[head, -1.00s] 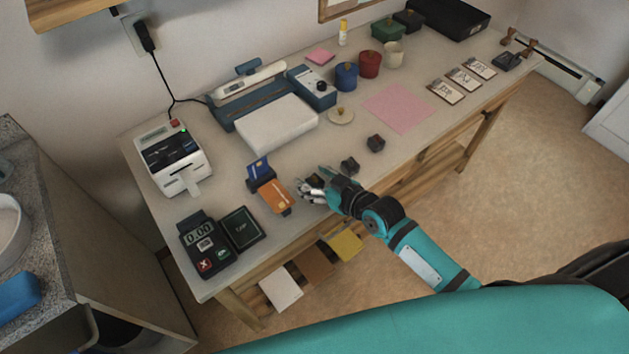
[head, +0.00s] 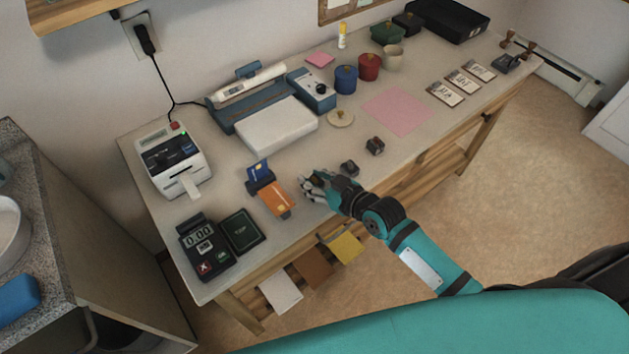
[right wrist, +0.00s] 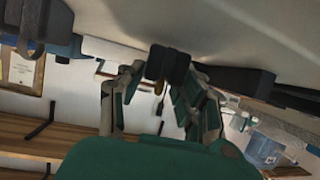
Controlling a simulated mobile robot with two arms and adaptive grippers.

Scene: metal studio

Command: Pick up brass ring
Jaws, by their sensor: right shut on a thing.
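A small dark block (right wrist: 168,63) sits between the fingertips of my right gripper (right wrist: 166,78) in the right wrist view. A small brass-coloured piece (right wrist: 158,88), which looks like the brass ring, shows at the block. The fingers press on the block's two sides. In the head view my right gripper (head: 315,184) is at the table's front edge, right of the orange card, and its fingers hide most of the block. I cannot tell whether the block is clear of the table. My left gripper is out of view.
Two similar dark blocks (head: 349,168) (head: 375,146) stand just right of my right gripper. The orange card (head: 274,198) on its holder is close on the left. A round cream lid (head: 340,117) lies behind. The pink sheet (head: 397,110) lies on open table at right.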

